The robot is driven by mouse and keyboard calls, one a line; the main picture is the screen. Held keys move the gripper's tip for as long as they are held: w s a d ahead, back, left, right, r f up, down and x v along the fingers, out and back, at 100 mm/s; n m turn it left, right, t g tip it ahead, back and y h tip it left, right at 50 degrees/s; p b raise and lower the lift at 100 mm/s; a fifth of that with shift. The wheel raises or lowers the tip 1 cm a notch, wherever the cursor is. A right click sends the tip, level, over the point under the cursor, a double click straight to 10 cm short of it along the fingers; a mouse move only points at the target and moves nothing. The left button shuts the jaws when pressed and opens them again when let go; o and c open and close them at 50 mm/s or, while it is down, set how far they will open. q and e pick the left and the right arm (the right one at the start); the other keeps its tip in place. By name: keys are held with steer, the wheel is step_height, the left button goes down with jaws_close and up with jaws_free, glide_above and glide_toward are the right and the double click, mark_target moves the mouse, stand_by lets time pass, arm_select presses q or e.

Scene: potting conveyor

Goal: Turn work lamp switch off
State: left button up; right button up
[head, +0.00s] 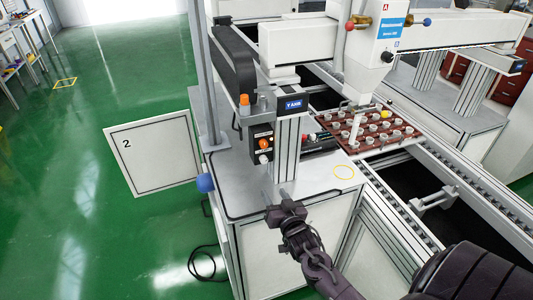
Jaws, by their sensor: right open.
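A dark control box (262,143) is fixed to the side of the post at the near end of the machine. It carries an orange knob (263,143) and a white knob (264,159) below it. Which control is the work lamp switch, and its position, I cannot tell at this size. My right gripper (276,196) reaches up from the bottom, open and empty, over the light grey cabinet top. It is in front of and below the box, apart from it. My left gripper is not in view.
A brown tray (340,140) of small pots sits on the conveyor at right. A cabinet door marked 2 (152,152) stands open at left.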

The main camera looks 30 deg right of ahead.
glide_toward(265, 162)
steer(key=shift+m+t+h, duration=0.3)
steer(key=shift+t, duration=0.1)
steer(key=p+x, duration=0.2)
steer(key=x, duration=0.5)
steer(key=shift+a+f, duration=0.15)
steer(key=shift+w+f, duration=0.1)
steer(key=shift+w, duration=0.35)
